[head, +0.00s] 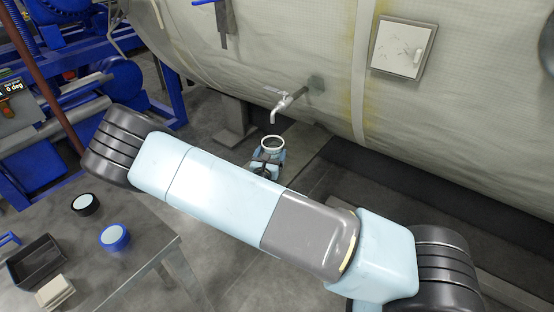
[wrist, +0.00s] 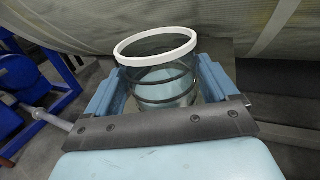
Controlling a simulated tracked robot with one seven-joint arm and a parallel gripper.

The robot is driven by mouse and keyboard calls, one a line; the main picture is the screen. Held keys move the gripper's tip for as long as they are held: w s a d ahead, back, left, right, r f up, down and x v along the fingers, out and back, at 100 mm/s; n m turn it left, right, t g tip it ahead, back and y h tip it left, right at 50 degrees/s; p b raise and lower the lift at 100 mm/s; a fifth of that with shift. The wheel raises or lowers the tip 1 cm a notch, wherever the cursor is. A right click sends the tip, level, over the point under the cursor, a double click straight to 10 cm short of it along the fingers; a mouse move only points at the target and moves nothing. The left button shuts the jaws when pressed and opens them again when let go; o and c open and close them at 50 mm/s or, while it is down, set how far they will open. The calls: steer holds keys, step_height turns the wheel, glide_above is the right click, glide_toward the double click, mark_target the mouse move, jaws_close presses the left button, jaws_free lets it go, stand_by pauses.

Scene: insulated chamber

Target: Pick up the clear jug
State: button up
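The clear jug (wrist: 165,82) is a see-through cylinder with a white rim and dark rings around its body. In the wrist view it stands between the two fingers of my gripper (wrist: 160,88), with a finger close along each side. I cannot tell whether both fingers press on it. In the head view the jug's white rim (head: 272,143) shows just beyond my arm, below the metal tap (head: 288,103). My gripper (head: 268,158) is around the jug there, partly hidden by my arm. The jug's base is hidden.
The tap sticks out from a large quilted tank (head: 330,60), above and close to the jug. A metal table (head: 150,245) at lower left holds a black tray (head: 38,262), a blue-rimmed round item (head: 115,237) and a black one (head: 85,204). Blue machinery (head: 140,85) stands at upper left.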

steer(key=c, duration=1.1)
steer(key=shift+r, duration=0.2)
